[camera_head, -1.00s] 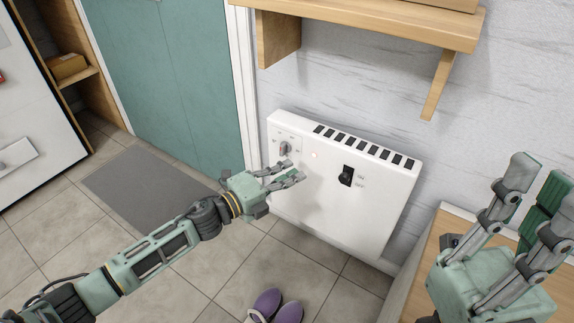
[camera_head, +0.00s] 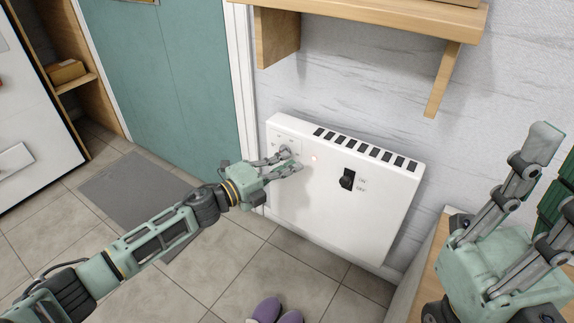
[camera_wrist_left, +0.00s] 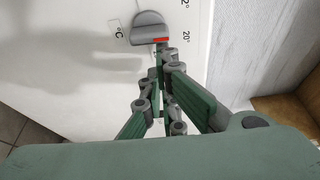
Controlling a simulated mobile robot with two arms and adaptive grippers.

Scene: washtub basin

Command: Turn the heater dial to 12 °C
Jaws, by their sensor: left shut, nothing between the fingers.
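The white heater (camera_head: 345,215) is mounted low on the wall. Its dial is at the top left of the front panel, largely covered by my left gripper's fingers in the head view. In the left wrist view the dial (camera_wrist_left: 148,27) is a grey half-round knob with a red mark, which points toward the "20°" label. A "°C" label and a cut-off "2°" label also show. My left gripper (camera_head: 292,160) is shut and empty, its fingertips (camera_wrist_left: 166,55) right by the dial's red-marked end; whether they touch is unclear. My right gripper (camera_head: 558,165) is open, away from the heater.
A wooden shelf (camera_head: 370,22) hangs above. Purple shoes (camera_head: 277,312) stand on the tiled floor. A wooden surface (camera_head: 433,254) is at right, a grey mat (camera_head: 125,187) at left.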

